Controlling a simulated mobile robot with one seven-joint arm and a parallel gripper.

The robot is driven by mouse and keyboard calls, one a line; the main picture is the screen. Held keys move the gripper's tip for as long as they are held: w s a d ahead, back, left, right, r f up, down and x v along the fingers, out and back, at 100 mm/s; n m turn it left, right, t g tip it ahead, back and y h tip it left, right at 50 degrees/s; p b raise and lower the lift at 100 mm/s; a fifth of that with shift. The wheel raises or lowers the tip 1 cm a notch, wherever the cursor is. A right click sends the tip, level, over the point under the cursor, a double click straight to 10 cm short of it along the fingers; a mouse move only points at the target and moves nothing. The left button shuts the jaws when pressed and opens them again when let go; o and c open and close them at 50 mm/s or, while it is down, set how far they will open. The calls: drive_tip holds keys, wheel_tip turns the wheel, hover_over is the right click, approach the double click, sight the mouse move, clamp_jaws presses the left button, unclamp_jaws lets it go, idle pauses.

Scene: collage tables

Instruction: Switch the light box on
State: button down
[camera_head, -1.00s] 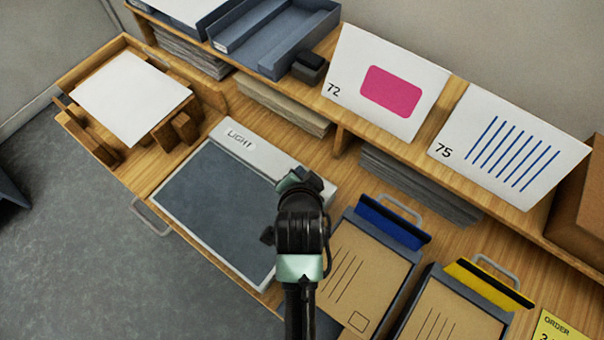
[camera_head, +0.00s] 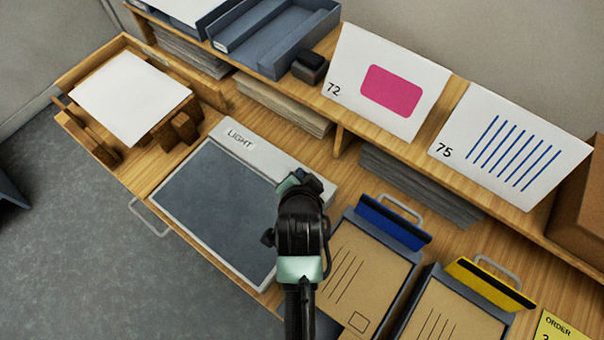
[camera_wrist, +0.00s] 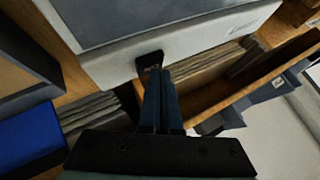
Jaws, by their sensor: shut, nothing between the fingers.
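The light box (camera_head: 212,195) lies on the wooden table, with a dark grey panel, a pale frame and a LIGHT label on its top strip. Its panel looks unlit. My gripper (camera_head: 300,187) is over the right end of that strip, and the arm hides this part of the box in the head view. In the wrist view, the light box (camera_wrist: 200,48) fills the top. A small black switch (camera_wrist: 150,60) sits on its pale edge strip. My gripper's fingers (camera_wrist: 160,72) are shut and empty, with their tips at the switch. I cannot tell whether they touch it.
Cards 72 (camera_head: 385,82) and 75 (camera_head: 508,148) lean on the shelf behind. A wooden holder with white paper (camera_head: 130,97) stands at the left.

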drive_tip(key=shift+f, duration=0.2)
drive_tip(key=shift+r+p, duration=0.7)
drive_tip(key=shift+p, duration=0.05)
wheel_tip(320, 180, up, 6)
drive_tip(key=p, duration=0.6)
idle(0.3)
